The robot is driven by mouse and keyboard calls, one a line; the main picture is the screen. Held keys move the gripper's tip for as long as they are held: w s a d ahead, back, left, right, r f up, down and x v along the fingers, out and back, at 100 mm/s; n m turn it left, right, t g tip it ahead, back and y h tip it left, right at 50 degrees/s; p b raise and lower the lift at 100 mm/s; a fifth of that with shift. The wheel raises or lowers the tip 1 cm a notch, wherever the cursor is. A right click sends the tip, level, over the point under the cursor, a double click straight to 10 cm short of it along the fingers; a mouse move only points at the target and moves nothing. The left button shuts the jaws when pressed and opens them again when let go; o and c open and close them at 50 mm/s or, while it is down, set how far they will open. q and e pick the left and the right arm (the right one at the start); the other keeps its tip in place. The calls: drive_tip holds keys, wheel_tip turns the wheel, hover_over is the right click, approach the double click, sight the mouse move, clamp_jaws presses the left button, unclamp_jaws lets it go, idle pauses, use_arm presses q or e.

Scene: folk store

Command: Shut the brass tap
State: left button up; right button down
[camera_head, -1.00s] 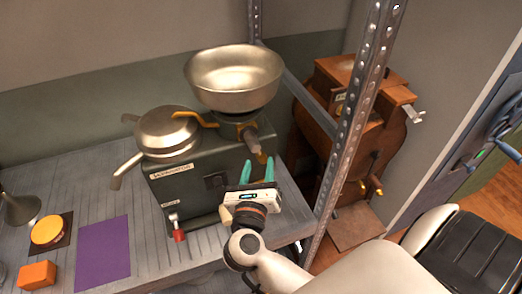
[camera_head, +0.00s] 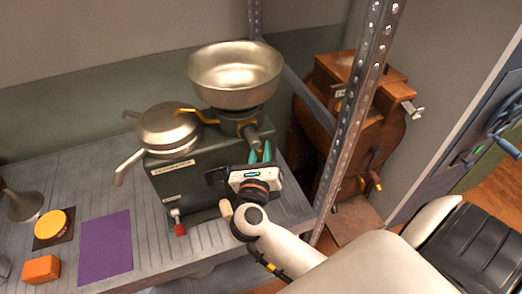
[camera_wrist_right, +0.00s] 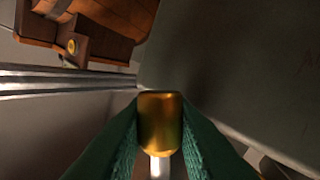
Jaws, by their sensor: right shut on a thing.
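A grey cream-separator machine (camera_head: 185,186) stands on the ribbed bench, with a wide metal bowl (camera_head: 234,78) on top. A pipe (camera_head: 250,136) sticks out under the bowl. The brass tap's rounded handle (camera_wrist_right: 160,124) shows in the right wrist view, on a pale stem. My right gripper (camera_head: 260,153) has its green fingers at the machine's right side, just below the pipe. In the wrist view the fingers (camera_wrist_right: 160,135) are shut on the brass handle, one on each side. In the head view the handle is hidden by the gripper. My left gripper is not in view.
A perforated metal post (camera_head: 352,130) rises close to the right of my gripper. Behind it stands a wooden machine (camera_head: 360,100). On the bench's left are a purple mat (camera_head: 105,247), a yellow round thing (camera_head: 51,225), and an orange block (camera_head: 41,270).

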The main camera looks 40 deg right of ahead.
drive_tip(key=shift+d, duration=0.1)
drive_tip(key=n, duration=0.2)
drive_tip(key=n+t, duration=0.1)
drive_tip(key=shift+s+d+r+h, duration=0.1)
drive_tip(key=shift+d+r+h, duration=0.15)
drive_tip(key=shift+d+h, duration=0.15)
drive_tip(key=shift+s+d+r+n+t+y+p, duration=0.1)
drive_tip(key=shift+d+r+n+t+y+p, duration=0.35)
drive_tip(key=shift+n+t, duration=1.3)
drive_tip(key=shift+s+d+r+n+t+y+p, duration=0.2)
drive_tip(key=shift+r+n+t+y, duration=0.45)
drive_tip(key=shift+n, duration=2.25)
drive_tip(key=shift+w+d+r+n+t+y+p, duration=0.1)
drive_tip(key=shift+r+n+t+y+p, duration=0.4)
drive_tip(key=shift+n+t, duration=1.25)
drive_tip(key=shift+r+n+g, duration=0.15)
drive_tip(key=shift+n+g, duration=0.4)
drive_tip(key=shift+n, duration=0.25)
drive_tip(key=c, duration=1.3)
unclamp_jaws()
drive_tip(key=shift+o, duration=0.2)
